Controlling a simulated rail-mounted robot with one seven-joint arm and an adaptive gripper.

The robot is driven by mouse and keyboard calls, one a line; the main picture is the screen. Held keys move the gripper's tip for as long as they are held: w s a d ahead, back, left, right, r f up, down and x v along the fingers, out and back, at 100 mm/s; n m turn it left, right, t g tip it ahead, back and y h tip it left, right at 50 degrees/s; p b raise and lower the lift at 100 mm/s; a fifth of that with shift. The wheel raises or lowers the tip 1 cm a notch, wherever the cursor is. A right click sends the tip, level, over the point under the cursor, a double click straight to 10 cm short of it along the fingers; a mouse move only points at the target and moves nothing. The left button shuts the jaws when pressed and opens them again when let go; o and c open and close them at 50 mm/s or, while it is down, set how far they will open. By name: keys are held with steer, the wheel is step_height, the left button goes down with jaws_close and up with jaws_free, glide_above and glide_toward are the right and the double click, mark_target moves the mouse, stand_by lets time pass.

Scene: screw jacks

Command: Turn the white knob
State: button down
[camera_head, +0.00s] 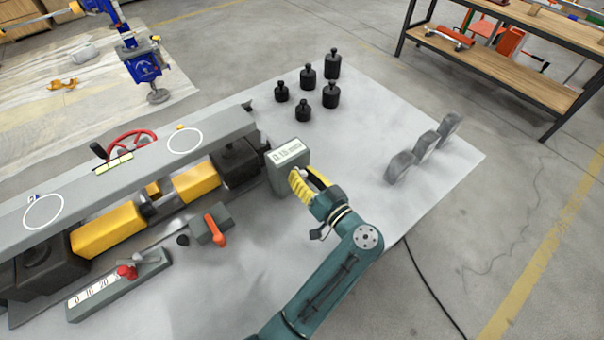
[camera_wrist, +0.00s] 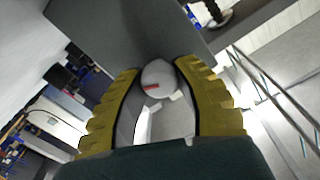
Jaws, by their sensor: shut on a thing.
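The white knob (camera_wrist: 157,78) shows in the wrist view as a round white piece with a red mark. It sits on the face of a grey box (camera_wrist: 125,30). My gripper (camera_wrist: 160,82) has its two yellow fingers shut on the knob from both sides. In the head view the grey box (camera_head: 288,168) stands upright on the table with a display reading about 0.15. My gripper (camera_head: 304,184) reaches its right side there, and the fingers hide most of the knob.
Left of the box is a grey beam (camera_head: 120,165) with yellow blocks and a red handwheel. An orange-handled lever (camera_head: 217,230) and a red-knobbed slider (camera_head: 127,272) are in front. Several black weights (camera_head: 307,78) stand behind, and grey discs (camera_head: 425,146) stand right.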

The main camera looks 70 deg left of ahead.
steer(key=shift+m, duration=0.4)
steer(key=m+p, duration=0.2)
steer(key=shift+m, duration=0.3)
steer(key=shift+f+m+p, duration=0.1)
steer(key=shift+m+p, duration=0.7)
steer(key=shift+m, duration=1)
steer(key=c, duration=0.8)
jaws_free()
steer(key=shift+o, duration=0.2)
